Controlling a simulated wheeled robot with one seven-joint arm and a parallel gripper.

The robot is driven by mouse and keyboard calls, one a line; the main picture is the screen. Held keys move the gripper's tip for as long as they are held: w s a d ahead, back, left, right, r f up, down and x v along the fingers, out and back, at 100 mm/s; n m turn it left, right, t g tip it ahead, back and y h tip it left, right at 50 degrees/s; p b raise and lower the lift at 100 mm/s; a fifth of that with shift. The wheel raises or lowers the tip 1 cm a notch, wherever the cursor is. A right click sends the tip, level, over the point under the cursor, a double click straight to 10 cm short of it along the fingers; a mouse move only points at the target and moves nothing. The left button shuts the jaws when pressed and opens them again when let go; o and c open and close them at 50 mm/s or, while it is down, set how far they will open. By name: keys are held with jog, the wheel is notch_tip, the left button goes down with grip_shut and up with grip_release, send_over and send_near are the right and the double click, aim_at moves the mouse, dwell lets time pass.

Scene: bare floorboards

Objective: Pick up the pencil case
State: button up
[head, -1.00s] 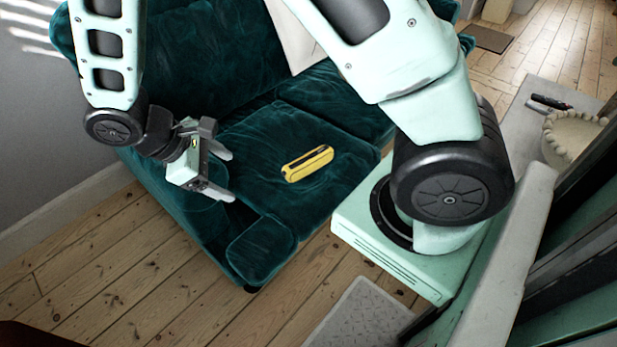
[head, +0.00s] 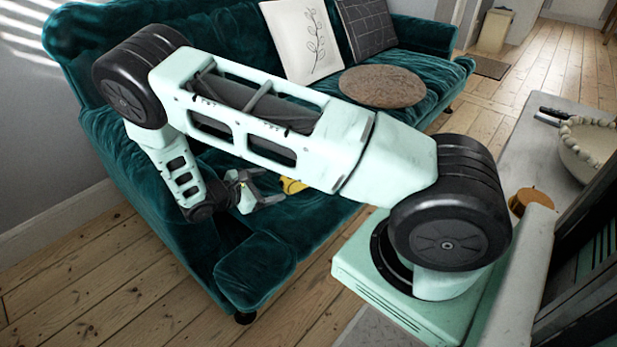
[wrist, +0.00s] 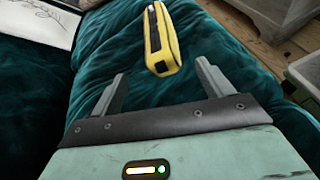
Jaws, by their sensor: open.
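The yellow pencil case (wrist: 160,42) with a dark zip strip lies on the teal sofa seat (wrist: 100,60). In the wrist view it is ahead of my gripper (wrist: 163,88), roughly in line with the gap between the two fingers and apart from them. The fingers are spread and empty. In the head view my gripper (head: 266,189) is low over the sofa seat, just left of the pencil case (head: 292,186). My arm hides most of the case there.
A round brown cushion (head: 382,86), a white cushion (head: 297,38) and a dark cushion (head: 366,32) rest on the sofa (head: 255,265). A bowl with a beaded rim (head: 590,150) stands on a grey surface at right. Bare floorboards lie in front.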

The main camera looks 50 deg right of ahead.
aim_at(284, 181)
jog(key=x, duration=0.5)
jog(key=shift+d+f+b, duration=0.15)
jog(key=shift+d+b, duration=0.15)
jog(key=shift+b, duration=0.1)
jog(key=shift+s+r+b+x, duration=0.15)
jog(key=shift+b+x, duration=0.2)
jog(key=shift+x, duration=1.05)
jog(key=shift+s+r+b+x, duration=0.15)
jog(key=shift+b+x, duration=0.2)
jog(key=shift+x, duration=1.05)
jog(key=shift+d, duration=0.1)
jog(key=c, duration=1.1)
